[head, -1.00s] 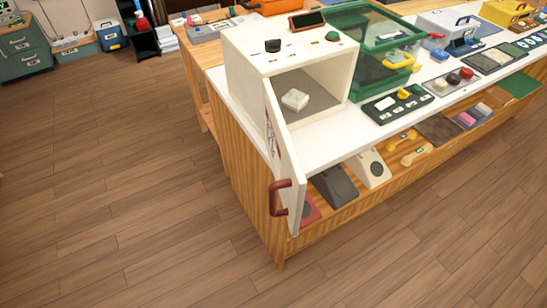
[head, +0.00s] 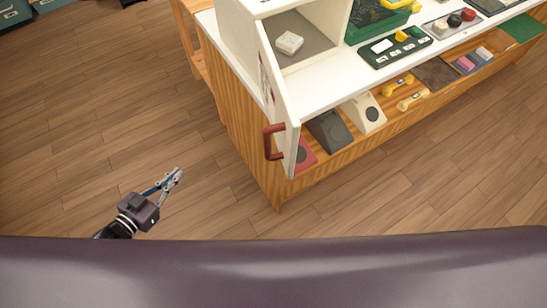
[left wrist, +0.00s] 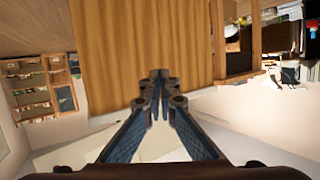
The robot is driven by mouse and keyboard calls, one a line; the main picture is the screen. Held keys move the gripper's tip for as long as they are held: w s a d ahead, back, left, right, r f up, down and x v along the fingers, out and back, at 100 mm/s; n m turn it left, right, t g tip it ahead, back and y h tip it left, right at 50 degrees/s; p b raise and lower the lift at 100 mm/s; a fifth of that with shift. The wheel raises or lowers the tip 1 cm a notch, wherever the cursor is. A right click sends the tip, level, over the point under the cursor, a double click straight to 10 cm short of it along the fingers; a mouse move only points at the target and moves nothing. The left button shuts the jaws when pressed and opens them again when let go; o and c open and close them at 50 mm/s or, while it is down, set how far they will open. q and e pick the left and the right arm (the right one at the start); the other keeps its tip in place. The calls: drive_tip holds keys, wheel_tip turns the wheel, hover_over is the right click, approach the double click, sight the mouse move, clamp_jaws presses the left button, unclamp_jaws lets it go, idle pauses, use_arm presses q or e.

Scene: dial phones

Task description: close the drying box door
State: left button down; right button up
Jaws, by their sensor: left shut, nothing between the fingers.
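The drying box (head: 236,40) is a white cabinet at the near left corner of the white-topped bench. Its door (head: 280,95) is hinged at the left and stands open, swung out past the bench's front edge. A red-brown handle (head: 273,142) is on the door's outer face. A small pale block (head: 289,42) lies inside the box. My left gripper (head: 175,175) is over the floor, left of and lower in the picture than the handle, apart from it. Its fingers are together and empty, as the left wrist view (left wrist: 160,78) also shows. My right gripper is not in view.
The bench top (head: 335,85) holds a panel with a yellow knob (head: 395,47) and a green case (head: 375,20). Below, the wooden shelf holds a dark grey phone part (head: 329,131) and a beige one (head: 363,113). The wood floor (head: 90,120) to the left is clear.

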use_arm(q)
drive_tip(key=s+d+r+m+g+h, duration=0.1)
drive_tip(key=s+d+r+m+h, duration=0.2)
drive_tip(key=r, duration=0.4)
drive_tip(key=d+r+m+g+h, duration=0.1)
drive_tip(key=d+r+h, duration=0.3)
drive_tip(key=d+r, duration=0.25)
drive_tip(key=m+g+h, duration=0.4)
drive_tip(key=m+g, duration=0.1)
drive_tip(key=g, duration=0.2)
approach(288, 162)
drive_tip(key=p+x, duration=0.1)
drive_tip(key=x, duration=0.1)
drive_tip(key=p+x, duration=0.2)
drive_tip(key=x, duration=0.1)
drive_tip(key=shift+d+r+p, duration=0.35)
drive_tip(key=shift+d+r, duration=0.05)
drive_tip(key=shift+w+d+f, duration=0.1)
drive_tip(key=shift+d, duration=0.55)
drive_tip(key=shift+t, duration=0.3)
